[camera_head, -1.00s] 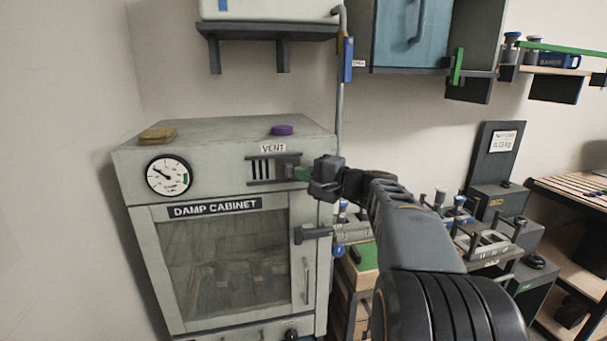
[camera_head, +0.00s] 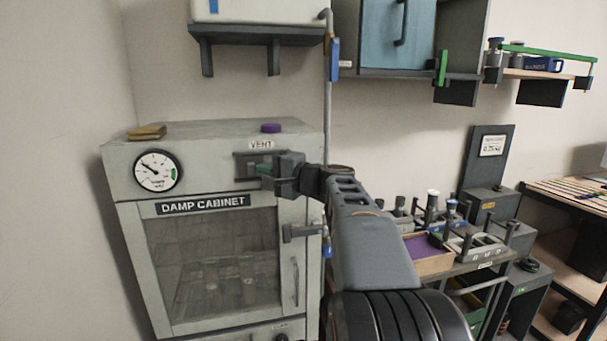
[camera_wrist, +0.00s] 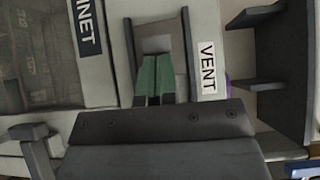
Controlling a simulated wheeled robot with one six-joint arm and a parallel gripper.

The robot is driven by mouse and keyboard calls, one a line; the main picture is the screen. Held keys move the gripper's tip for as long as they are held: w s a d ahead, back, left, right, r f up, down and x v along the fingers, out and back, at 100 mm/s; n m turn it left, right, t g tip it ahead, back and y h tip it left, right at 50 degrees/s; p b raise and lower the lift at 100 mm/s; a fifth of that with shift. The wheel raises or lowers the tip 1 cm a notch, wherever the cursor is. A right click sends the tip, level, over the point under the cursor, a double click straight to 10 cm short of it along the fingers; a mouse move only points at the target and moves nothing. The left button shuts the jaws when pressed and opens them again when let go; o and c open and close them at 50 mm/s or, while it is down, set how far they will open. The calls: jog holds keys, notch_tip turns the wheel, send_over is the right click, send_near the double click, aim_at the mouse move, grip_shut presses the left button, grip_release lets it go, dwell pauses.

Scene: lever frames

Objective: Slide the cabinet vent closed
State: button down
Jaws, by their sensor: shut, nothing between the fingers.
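The cabinet vent (camera_head: 241,160) is a dark-framed slot panel at the upper right of the pale damp cabinet's front, under the VENT label (camera_head: 261,145). Its dark frame also shows in the wrist view (camera_wrist: 184,40), with a plain grey surface inside it. No dark slits show there now. My gripper (camera_head: 265,169) is in front of the vent's right part. Its green fingertips (camera_wrist: 158,72) are together and empty, inside or just in front of the frame; I cannot tell if they touch it. My gripper hides the vent's right end in the head view.
The damp cabinet (camera_head: 120,215) has a dial gauge (camera_head: 158,171) and a glass door with a latch (camera_head: 300,232) below the vent. A purple disc (camera_head: 271,128) lies on top. A shelf (camera_head: 262,35) hangs above. A cart with a tray (camera_head: 430,264) stands to the right.

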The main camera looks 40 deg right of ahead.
jog(key=w+d+b+v, duration=0.1)
jog(key=d+b+v, duration=0.1)
jog(key=v, duration=1)
jog(key=shift+s+d, duration=0.35)
